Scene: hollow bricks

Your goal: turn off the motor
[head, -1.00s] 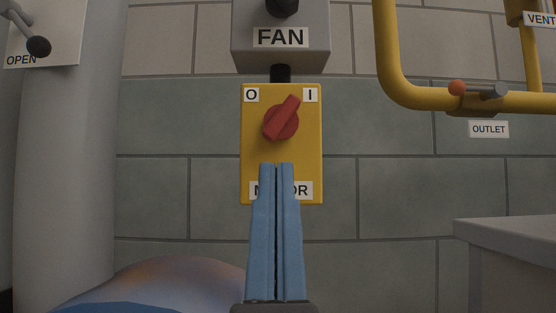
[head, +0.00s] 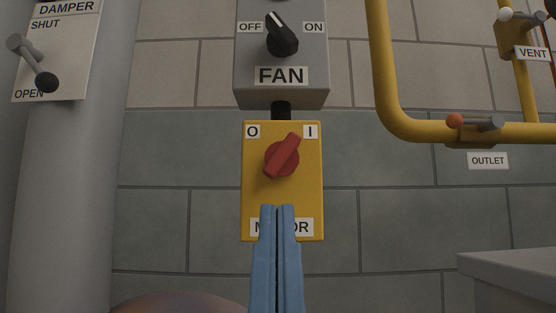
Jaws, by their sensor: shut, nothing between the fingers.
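The yellow motor switch box (head: 258,203) is on the wall, with O at its upper left and I at its upper right. Its red rotary knob (head: 282,157) is tilted, with its upper end toward the I. The MOTOR label (head: 304,227) is partly hidden behind my gripper (head: 278,207). My gripper has blue fingers, which are shut with nothing between them. In the picture the fingertips are just below the red knob, over the label; I cannot tell how far they are from the box.
A grey FAN box (head: 252,92) with a black knob (head: 282,36) is directly above. A damper lever (head: 32,64) on a grey pipe is at left. Yellow pipes (head: 383,70) with OUTLET (head: 480,124) and VENT (head: 522,15) valves are at right. A grey ledge (head: 510,264) is at lower right.

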